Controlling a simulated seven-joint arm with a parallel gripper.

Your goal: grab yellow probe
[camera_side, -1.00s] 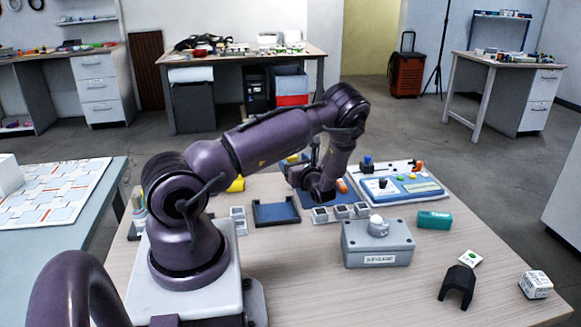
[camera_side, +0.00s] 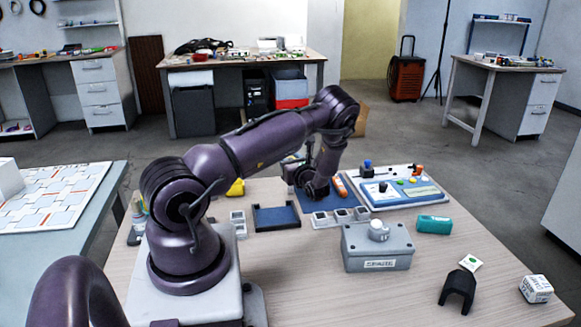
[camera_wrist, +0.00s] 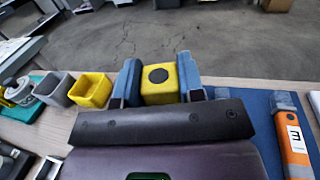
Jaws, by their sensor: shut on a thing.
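In the wrist view, a yellow block-shaped piece with a black round spot, which I take for the yellow probe (camera_wrist: 160,85), sits between the two blue fingers of my gripper (camera_wrist: 157,82). The fingers press on its left and right sides; its lower part is hidden by the gripper body. In the side view my gripper (camera_side: 313,190) is low over the blue mat (camera_side: 313,204), and the probe is hidden behind it. An orange probe-like tool (camera_wrist: 293,140) with a white label lies on the mat to the right; it also shows in the side view (camera_side: 339,186).
A yellow cup (camera_wrist: 91,90) and a grey cup (camera_wrist: 58,88) stand left of the gripper. A blue control panel (camera_side: 400,190) is right of the mat. A grey box (camera_side: 378,247) and small square holders (camera_side: 341,216) are nearer.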

